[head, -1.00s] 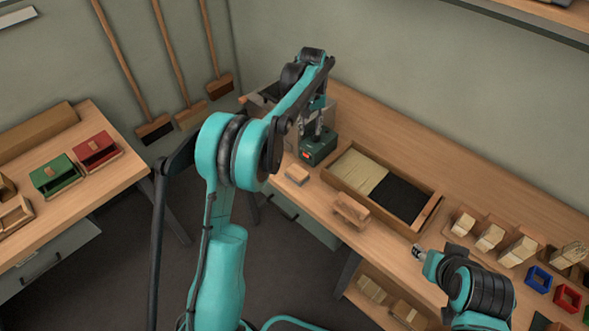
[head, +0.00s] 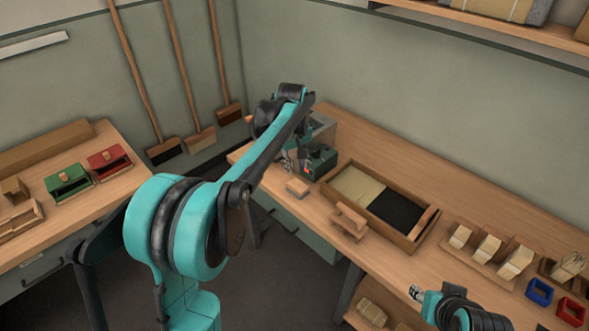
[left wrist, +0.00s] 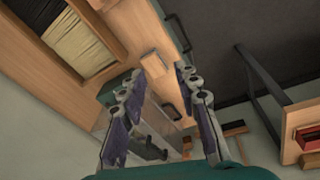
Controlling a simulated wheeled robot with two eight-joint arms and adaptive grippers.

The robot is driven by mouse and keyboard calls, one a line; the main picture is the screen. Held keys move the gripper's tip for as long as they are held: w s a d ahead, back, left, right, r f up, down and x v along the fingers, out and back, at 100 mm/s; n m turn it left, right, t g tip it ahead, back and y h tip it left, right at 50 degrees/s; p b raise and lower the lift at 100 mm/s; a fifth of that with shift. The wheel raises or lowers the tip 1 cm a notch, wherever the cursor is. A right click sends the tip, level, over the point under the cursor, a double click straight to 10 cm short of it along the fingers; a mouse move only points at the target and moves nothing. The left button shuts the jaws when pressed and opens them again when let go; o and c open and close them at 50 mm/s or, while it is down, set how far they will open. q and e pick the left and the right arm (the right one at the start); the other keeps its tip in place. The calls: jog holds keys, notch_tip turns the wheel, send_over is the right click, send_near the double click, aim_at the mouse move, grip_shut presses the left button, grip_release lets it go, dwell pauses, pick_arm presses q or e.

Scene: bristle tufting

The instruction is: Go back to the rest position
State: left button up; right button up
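My left gripper (head: 288,162) hangs over the far left end of the workbench, beside a dark green box (head: 319,164). In the left wrist view its two fingers (left wrist: 160,88) are apart with nothing held between them. A small wooden block (head: 298,187) lies on the bench below it; the block also shows beyond the fingertips in the left wrist view (left wrist: 154,66). My right gripper (head: 417,293) is at the lower right, in front of the bench edge; it is too small to tell whether it is open.
A wooden tray (head: 412,238) holds pale and black bristles. A wooden brush body (head: 349,221) lies before it. A rack of wooden blocks (head: 480,268) and blue and red holders (head: 539,291) stand right. A side table (head: 117,180) is left; brooms lean on the wall.

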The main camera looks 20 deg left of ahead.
pick_arm(q)
jog(key=shift+s, duration=0.1)
dwell(0.4)
jog(key=s+d+r+m+t, duration=0.1)
jog(key=s+r+m, duration=0.1)
jog(key=s, duration=0.6)
jog(key=s+d+r+m+t, duration=0.1)
jog(key=s+r+m+t, duration=0.15)
jog(key=s, duration=0.45)
jog(key=s+d+f+m+t, duration=0.1)
jog(key=s+f+m, duration=0.3)
jog(key=s, duration=0.9)
notch_tip(320, 180, down, 3)
jog(key=shift+d+f+t, duration=0.1)
jog(key=shift+d+t, duration=0.1)
jog(key=shift+t, duration=0.15)
